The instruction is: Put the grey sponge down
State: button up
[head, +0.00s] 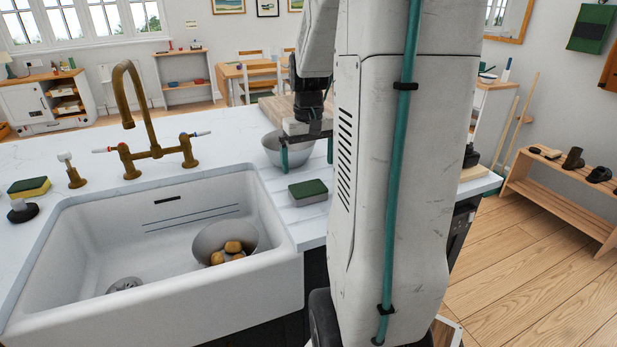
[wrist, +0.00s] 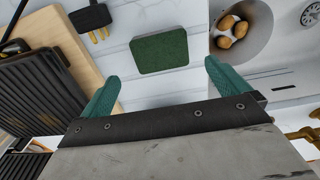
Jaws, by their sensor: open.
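The grey sponge (head: 309,197) has a dark green top and lies flat on the white counter, just right of the sink. In the wrist view its green face (wrist: 160,50) shows just beyond the fingertips, centred between them. My gripper (head: 307,154) is open, its teal fingers spread apart with nothing between them. It hangs above the counter, apart from the sponge. In the wrist view both fingers of my gripper (wrist: 162,73) show, one on each side. No part of the sponge's top is covered in the wrist view.
The white sink (head: 90,240) holds a metal bowl (head: 207,240) with several potatoes. A brass tap (head: 140,130) stands behind it. Another metal bowl (head: 270,150) stands behind my gripper. A yellow and green sponge (head: 30,188) lies at the far left. A wooden board (wrist: 60,45) shows left.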

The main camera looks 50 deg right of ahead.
jog(key=s+a+r+n, duration=0.1)
jog(key=a+r, duration=0.3)
jog(key=a, duration=0.4)
jog(key=s+a+r+n, duration=0.1)
jog(key=a+r+n, duration=0.15)
jog(key=a, duration=0.55)
jog(key=s+a+n+t, duration=0.1)
jog(key=s+a+n, duration=0.2)
jog(key=s+a, duration=0.7)
jog(key=a+f, duration=0.1)
jog(key=a, duration=0.3)
jog(key=shift+s, duration=0.25)
jog(key=shift+a, duration=0.1)
